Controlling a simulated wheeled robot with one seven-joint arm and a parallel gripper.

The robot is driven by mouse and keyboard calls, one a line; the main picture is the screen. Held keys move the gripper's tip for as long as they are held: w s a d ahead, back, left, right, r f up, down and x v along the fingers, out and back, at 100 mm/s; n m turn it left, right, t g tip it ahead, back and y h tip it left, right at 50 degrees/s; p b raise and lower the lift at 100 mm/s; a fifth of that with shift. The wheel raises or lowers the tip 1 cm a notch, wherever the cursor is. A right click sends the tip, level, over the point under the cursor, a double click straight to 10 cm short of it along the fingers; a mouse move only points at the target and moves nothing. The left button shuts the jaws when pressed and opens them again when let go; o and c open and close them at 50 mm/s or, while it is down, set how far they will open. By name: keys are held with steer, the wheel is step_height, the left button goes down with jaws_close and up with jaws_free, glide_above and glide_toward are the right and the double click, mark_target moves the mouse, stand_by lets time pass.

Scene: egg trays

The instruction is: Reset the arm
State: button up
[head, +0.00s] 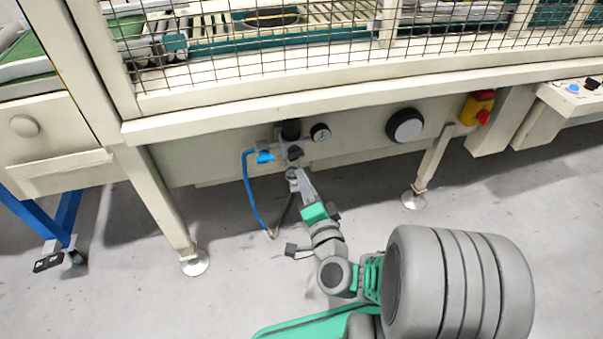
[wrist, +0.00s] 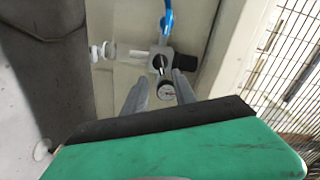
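My arm extends from the lower right of the head view toward the white machine frame (head: 230,125). My gripper (head: 299,177) is low in front of the machine, close below the air valve unit (head: 292,152). In the wrist view my gripper (wrist: 161,80) has its two grey fingers apart, with nothing seen held between them. I cannot tell whether the fingers touch the unit.
A blue hose (head: 249,190) hangs left of my gripper. Wire mesh (head: 330,45) encloses the conveyor above. Grey floor (head: 130,290) is clear at the lower left.

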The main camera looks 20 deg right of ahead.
steer(key=a+r+n+g+y+p, duration=0.25)
steer(key=a+r+n+p, duration=0.2)
steer(key=r+p, duration=0.4)
steer(key=a+r+n+g+y+p, duration=0.2)
steer(key=a+r+n+g+p, duration=0.15)
steer(key=r+n+p, duration=0.4)
steer(key=s+d+r+g+h+p, duration=0.1)
steer(key=s+d+r+g+p, duration=0.1)
steer(key=r+p, duration=0.5)
steer(key=s+d+r+n+g+h+p, duration=0.1)
steer(key=s+d+r+g+h+p, duration=0.1)
steer(key=r+p, duration=0.5)
steer(key=s+d+r+g+h+p, duration=0.1)
steer(key=s+d+r+g+p, duration=0.2)
steer(key=s+r+p, duration=0.4)
step_height(320, 180, up, 3)
steer(key=shift+s+d+n+g+p, duration=0.3)
steer(key=shift+s+n+g+p, duration=0.1)
steer(key=shift+g, duration=0.5)
steer(key=shift+d+h, duration=0.1)
steer(key=shift+h, duration=0.15)
